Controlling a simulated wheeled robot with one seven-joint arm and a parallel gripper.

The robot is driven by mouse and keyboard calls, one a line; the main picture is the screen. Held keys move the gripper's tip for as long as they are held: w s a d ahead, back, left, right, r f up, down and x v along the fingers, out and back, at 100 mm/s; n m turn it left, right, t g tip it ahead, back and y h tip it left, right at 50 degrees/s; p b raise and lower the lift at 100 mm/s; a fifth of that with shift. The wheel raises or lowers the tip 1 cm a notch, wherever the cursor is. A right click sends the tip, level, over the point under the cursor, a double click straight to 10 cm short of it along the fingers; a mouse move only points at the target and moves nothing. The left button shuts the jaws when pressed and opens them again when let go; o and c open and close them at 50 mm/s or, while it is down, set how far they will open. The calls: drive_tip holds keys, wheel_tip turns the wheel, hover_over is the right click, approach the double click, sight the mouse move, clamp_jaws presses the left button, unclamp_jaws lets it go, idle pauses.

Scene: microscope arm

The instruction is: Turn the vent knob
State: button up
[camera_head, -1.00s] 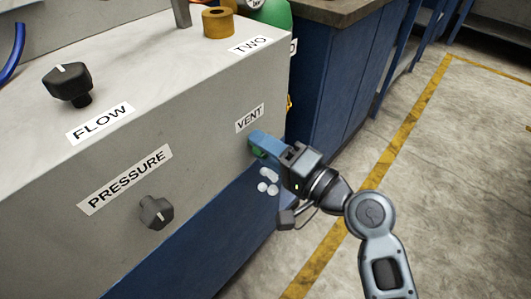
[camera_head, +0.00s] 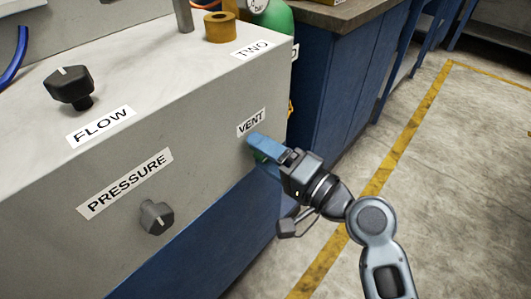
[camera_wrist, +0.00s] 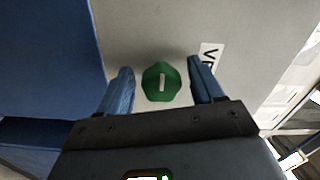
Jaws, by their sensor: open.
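The vent knob (camera_wrist: 161,82) is green with a white mark and sits on the grey panel, beside the VENT label (camera_head: 251,122). In the wrist view it lies between the two blue fingers of my gripper (camera_wrist: 160,85), with a gap on each side. In the head view my gripper (camera_head: 262,150) is at the panel under the label. The gripper is open and holds nothing. How deep the fingers reach around the knob is hard to tell.
The grey box (camera_head: 215,110) carries a black FLOW knob (camera_head: 70,85) on top and a PRESSURE knob (camera_head: 156,216) on its front. A brass fitting (camera_head: 220,27) and green cylinder (camera_head: 277,22) stand behind. A blue cabinet (camera_head: 337,75) is at the back. The floor to the right is clear.

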drive_tip(key=shift+d, duration=0.1)
drive_tip(key=v, duration=0.7)
drive_tip(key=shift+s+d, duration=0.25)
drive_tip(key=s+d+f+m+t+h, duration=0.1)
drive_tip(key=s+d+f+h, duration=0.45)
drive_tip(key=s, duration=0.35)
drive_tip(key=s+d+f+t+h, duration=0.1)
drive_tip(key=s+d+f+h, duration=0.4)
drive_tip(key=s+d, duration=0.25)
drive_tip(key=s+d+r+n+t+h, duration=0.1)
drive_tip(key=s+d+r+n+h, duration=0.25)
drive_tip(key=s, duration=0.75)
drive_tip(key=s+r+n+p, duration=0.1)
drive_tip(key=s+r+p, duration=0.1)
drive_tip(key=r+p, duration=0.8)
drive_tip(key=s+r+n+p, duration=0.1)
drive_tip(key=s+r+p, duration=0.2)
drive_tip(key=r+p, duration=0.7)
wheel_tip(320, 180, up, 6)
drive_tip(key=shift+d+f+t, duration=0.1)
drive_tip(key=shift+d+t, duration=0.3)
